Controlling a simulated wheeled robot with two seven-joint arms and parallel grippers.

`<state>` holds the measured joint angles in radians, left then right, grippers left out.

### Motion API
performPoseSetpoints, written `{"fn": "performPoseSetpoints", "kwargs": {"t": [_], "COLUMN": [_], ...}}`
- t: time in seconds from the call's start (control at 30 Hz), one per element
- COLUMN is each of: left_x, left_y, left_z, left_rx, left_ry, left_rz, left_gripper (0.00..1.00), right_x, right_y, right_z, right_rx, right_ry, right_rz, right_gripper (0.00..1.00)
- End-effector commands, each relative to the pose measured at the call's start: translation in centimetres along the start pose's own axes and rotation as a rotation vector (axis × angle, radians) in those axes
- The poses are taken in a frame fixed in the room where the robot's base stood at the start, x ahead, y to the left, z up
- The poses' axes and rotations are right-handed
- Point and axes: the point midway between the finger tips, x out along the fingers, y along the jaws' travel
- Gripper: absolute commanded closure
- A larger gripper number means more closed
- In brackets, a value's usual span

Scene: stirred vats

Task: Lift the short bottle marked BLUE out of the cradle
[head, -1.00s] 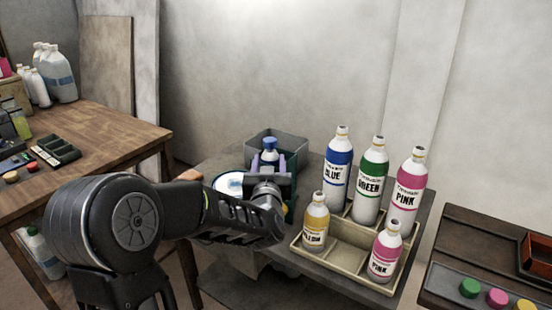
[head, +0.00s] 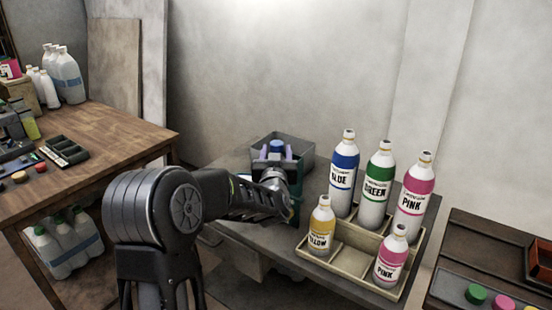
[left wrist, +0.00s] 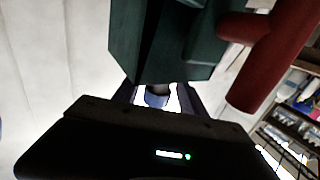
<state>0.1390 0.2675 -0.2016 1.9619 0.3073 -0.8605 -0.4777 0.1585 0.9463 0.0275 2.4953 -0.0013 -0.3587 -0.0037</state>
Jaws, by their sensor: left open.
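A blue-capped bottle (head: 277,146) stands at the front of the grey bin in the head view. Only its top shows, and its label is hidden. My left gripper (head: 274,154) is open, with one finger on each side of the bottle's top. In the left wrist view a blue round part of the bottle (left wrist: 157,96) shows between the fingertips (left wrist: 157,90). A dark green block (left wrist: 165,40) fills the top of that view; I cannot tell whether it is the cradle. My right gripper is not in view.
A red bar (left wrist: 275,55) is close beside the green block. A grey bin (head: 303,158) stands behind the gripper. A crate (head: 345,262) at right holds tall BLUE (head: 343,180), GREEN and PINK bottles and short YELLOW (head: 320,228) and PINK (head: 391,260) bottles.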

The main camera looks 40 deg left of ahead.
Motion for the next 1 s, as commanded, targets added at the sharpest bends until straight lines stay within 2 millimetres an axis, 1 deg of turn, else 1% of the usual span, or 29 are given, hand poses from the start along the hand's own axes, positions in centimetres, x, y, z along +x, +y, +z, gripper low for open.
{"fn": "performPoseSetpoints", "kwargs": {"t": [0.1, 0.3, 0.37, 0.9, 1.0], "left_x": [0.35, 0.34, 0.33, 0.32, 0.32], "left_y": [-0.01, 0.01, 0.01, 0.01, 0.01], "left_z": [-0.03, -0.03, -0.03, -0.04, -0.03], "left_rx": [0.000, 0.000, 0.000, -0.001, -0.001], "left_ry": [0.001, 0.001, 0.001, 0.001, 0.001], "left_rz": [0.000, 0.000, 0.000, 0.000, 0.000], "left_gripper": [0.51, 0.51, 0.55, 0.99, 1.00], "right_x": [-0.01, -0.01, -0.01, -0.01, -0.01], "right_y": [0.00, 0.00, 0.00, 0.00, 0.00], "right_z": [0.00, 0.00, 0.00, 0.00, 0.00], "right_rx": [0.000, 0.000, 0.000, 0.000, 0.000], "right_ry": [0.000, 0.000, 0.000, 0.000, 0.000], "right_rz": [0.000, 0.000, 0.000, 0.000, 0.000], "right_gripper": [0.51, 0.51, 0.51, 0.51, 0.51]}}
